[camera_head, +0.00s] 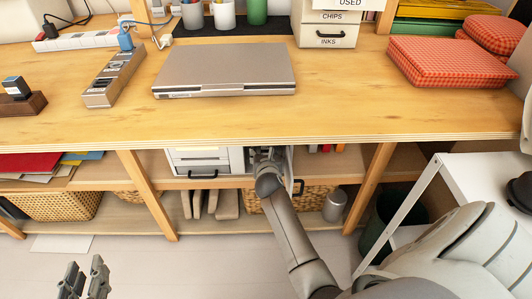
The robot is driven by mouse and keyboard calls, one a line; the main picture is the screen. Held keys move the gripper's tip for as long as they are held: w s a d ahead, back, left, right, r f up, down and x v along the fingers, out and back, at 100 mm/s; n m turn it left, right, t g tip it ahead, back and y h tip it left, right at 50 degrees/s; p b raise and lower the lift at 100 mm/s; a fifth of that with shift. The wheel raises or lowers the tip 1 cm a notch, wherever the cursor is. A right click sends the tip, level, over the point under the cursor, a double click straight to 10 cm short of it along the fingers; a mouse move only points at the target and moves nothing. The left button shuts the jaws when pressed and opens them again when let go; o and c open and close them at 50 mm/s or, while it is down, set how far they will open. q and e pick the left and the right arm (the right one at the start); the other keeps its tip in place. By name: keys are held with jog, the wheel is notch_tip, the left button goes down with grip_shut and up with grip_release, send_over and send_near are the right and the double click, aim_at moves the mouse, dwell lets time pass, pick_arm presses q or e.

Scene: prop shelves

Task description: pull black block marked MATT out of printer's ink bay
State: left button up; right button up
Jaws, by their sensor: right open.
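The printer (198,160), a white and grey box, stands on the shelf under the worktop. My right arm reaches in from the lower right. My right gripper (268,158) is at the printer's right side, just under the worktop edge, and is open. The wrist and the worktop edge hide most of its fingers and the ink bay. I cannot make out the black block marked MATT or whether it is between the fingers. A pale upright panel (290,158) shows just right of the gripper. My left gripper (84,276) is low at the left over the floor, open and empty.
Wooden posts (148,195) flank the shelf bay. A metal can (335,205) stands below.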

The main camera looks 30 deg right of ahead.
jog(key=c, duration=1.2)
pick_arm(q)
jog(key=shift+s+a+f+g, duration=0.1)
jog(key=shift+s+f+g, duration=0.2)
jog(key=shift+f, duration=0.2)
jog(key=shift+s+f, duration=0.2)
jog(key=shift+f, duration=0.1)
jog(key=shift+s+a+f+g, duration=0.1)
jog(key=shift+a+f+g, duration=0.1)
jog(key=shift+g, duration=0.1)
jog(key=shift+s+a+f+g+y+p, duration=0.2)
jog(key=shift+s+f+g+p, duration=0.1)
jog(key=shift+s+f+g, duration=0.25)
jog(key=shift+s+a+f+g+y+p, duration=0.2)
jog(key=shift+s+f+g+p, duration=0.15)
jog(key=shift+f, duration=0.25)
dwell(1.1)
jog(key=shift+s+a+f+g+y+p, duration=0.15)
jog(key=shift+s+a+f+g, duration=0.1)
jog(key=shift+s+f+g, duration=0.3)
jog(key=shift+s+a+f+g+y+p, duration=0.1)
jog(key=shift+s+a+f+g+p, duration=0.15)
jog(key=shift+s+f+g, duration=0.35)
jog(key=shift+s+a+f+g+y+p, duration=0.2)
jog(key=shift+s+f, duration=0.25)
jog(key=shift+s, duration=0.35)
pick_arm(e)
jog(key=shift+s+a+r, duration=0.1)
jog(key=shift+s, duration=0.05)
dwell(1.4)
